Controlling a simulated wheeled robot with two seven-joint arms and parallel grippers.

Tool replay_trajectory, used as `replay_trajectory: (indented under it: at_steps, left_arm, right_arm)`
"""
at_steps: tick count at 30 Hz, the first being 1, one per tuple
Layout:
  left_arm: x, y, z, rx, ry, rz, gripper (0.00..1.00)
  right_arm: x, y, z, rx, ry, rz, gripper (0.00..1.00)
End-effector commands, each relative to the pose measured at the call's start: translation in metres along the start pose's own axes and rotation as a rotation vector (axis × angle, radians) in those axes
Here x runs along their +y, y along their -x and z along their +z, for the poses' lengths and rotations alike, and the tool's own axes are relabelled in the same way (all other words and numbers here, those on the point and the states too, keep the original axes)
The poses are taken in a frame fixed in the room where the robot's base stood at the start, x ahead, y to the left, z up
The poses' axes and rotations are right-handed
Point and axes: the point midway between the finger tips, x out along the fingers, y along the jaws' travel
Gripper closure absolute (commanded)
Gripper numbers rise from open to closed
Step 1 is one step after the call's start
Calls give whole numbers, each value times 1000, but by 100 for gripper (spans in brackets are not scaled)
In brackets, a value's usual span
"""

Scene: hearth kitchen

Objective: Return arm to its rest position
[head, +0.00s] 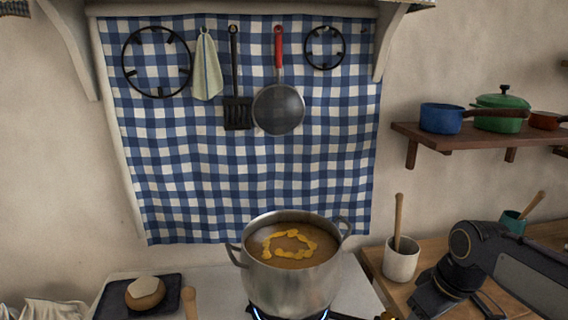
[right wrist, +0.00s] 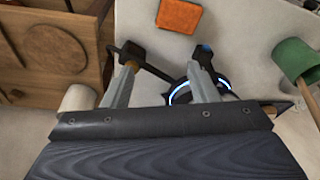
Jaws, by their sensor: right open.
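My right arm (head: 470,255) comes in from the lower right in the head view, over the wooden counter beside the white crock. Its fingertips cannot be made out clearly there. In the right wrist view my right gripper (right wrist: 166,62) is open, with its two grey fingers spread apart and nothing held between them. A glowing blue ring (right wrist: 180,96) shows beyond and partly behind the fingers. My left arm and gripper are in neither view.
A steel pot (head: 290,285) of orange-brown soup stands at the centre. A white crock (head: 401,262) with a wooden handle and a teal cup (head: 513,222) stand on the right counter (head: 545,236). A shelf (head: 470,139) with pots is above. A dark board (head: 112,298) lies left.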

Motion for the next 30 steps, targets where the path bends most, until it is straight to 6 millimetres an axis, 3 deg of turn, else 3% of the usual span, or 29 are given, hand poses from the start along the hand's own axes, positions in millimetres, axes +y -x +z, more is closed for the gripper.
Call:
replay_trajectory:
  at_steps: [1,5,12,18,30]
  left_arm:
    - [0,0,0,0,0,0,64]
    - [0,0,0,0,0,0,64]
    - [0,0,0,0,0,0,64]
    - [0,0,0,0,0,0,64]
    - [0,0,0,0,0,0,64]
  right_arm:
    - [-13,8,19,38,-56,-2,47]
    - [-48,14,63,129,-216,-31,47]
    - [-105,-1,125,272,-479,-106,47]
    - [-127,-15,144,323,-582,-146,47]
    - [-129,-17,146,327,-592,-151,47]
